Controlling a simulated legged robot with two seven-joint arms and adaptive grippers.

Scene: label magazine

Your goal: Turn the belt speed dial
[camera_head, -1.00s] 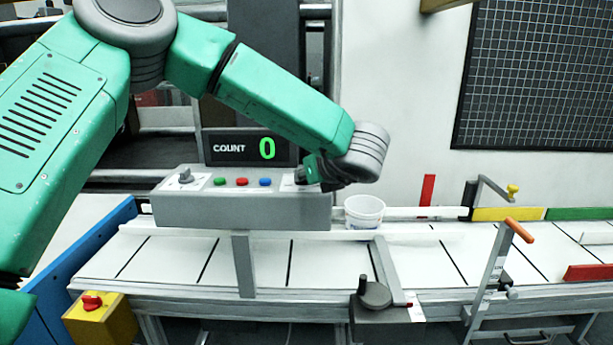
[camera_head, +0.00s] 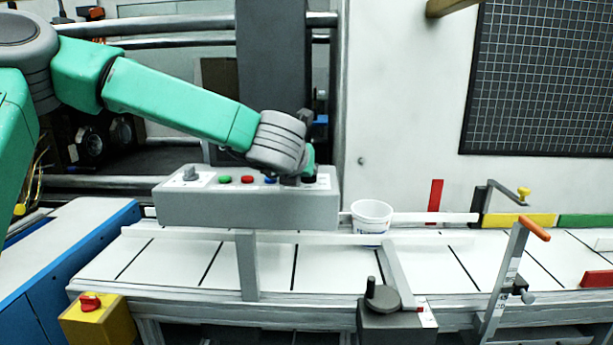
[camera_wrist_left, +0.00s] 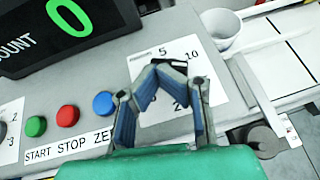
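The grey control box (camera_head: 240,208) stands behind the belt. A dark round knob (camera_head: 309,179) sits at its right end, beside my left gripper (camera_head: 292,181). In the left wrist view a white scale plate (camera_wrist_left: 205,62) marked 5 and 10 lies under my left gripper (camera_wrist_left: 170,72). Its two blue-padded fingers bend towards each other over the plate. A dark piece shows at the fingertips; I cannot tell whether they grip it. A grey knob (camera_head: 190,174) is at the box's left end. My right gripper is not in view.
Green (camera_wrist_left: 36,126), red (camera_wrist_left: 68,115) and blue (camera_wrist_left: 103,103) buttons lie left of my gripper. The count display (camera_wrist_left: 70,28) reads 0. A white bucket (camera_head: 371,216) stands right of the box. A crank (camera_head: 382,297) is at the belt's front edge.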

